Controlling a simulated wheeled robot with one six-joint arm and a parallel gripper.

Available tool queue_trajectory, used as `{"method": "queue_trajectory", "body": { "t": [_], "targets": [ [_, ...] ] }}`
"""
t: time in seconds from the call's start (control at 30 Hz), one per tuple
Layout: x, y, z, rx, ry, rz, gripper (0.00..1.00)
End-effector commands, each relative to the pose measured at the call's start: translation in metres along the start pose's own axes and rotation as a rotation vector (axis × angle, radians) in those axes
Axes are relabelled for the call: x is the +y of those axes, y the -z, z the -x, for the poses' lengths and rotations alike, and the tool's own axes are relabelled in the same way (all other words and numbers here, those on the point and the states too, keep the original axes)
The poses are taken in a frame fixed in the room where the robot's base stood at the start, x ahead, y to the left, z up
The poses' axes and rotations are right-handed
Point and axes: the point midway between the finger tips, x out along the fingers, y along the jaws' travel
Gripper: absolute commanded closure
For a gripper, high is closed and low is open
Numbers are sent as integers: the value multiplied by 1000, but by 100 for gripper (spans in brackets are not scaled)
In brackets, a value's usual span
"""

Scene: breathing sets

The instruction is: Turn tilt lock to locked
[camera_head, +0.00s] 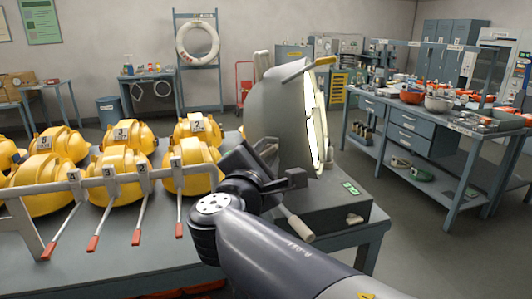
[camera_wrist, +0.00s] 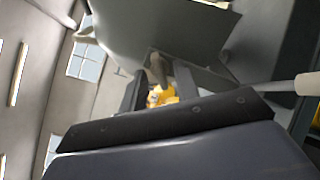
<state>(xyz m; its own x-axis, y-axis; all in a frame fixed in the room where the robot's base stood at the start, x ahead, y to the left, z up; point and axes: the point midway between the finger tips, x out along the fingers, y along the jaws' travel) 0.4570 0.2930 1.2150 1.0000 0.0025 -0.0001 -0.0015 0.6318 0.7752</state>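A grey hood (camera_head: 277,105) with a bright lit panel (camera_head: 315,115) stands on a dark base box (camera_head: 335,212) at the table's right end. My gripper (camera_head: 262,153) is at the hood's lower left side. In the wrist view, its two dark fingers are apart (camera_wrist: 160,82), with a small beige knob (camera_wrist: 157,66) showing between or just beyond their tips. I cannot tell whether they touch it. A lever with a beige grip (camera_head: 299,228) slants down at the base's front; its grip also shows in the wrist view (camera_wrist: 308,84). No tilt lock label is readable.
Yellow helmets (camera_head: 122,175) and a rail with several red-tipped levers (camera_head: 137,237) fill the table left of my arm.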

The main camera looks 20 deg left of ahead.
Motion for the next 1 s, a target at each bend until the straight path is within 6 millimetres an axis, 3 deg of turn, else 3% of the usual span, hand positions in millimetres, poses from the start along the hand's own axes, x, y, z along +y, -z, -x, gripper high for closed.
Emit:
{"method": "queue_trajectory", "body": {
  "t": [0.4,0.77,1.0],
  "targets": [
    [0,0,-8,0,0,0,71],
    [0,0,-8,0,0,0,100],
    [0,0,-8,0,0,0,100]
  ]
}}
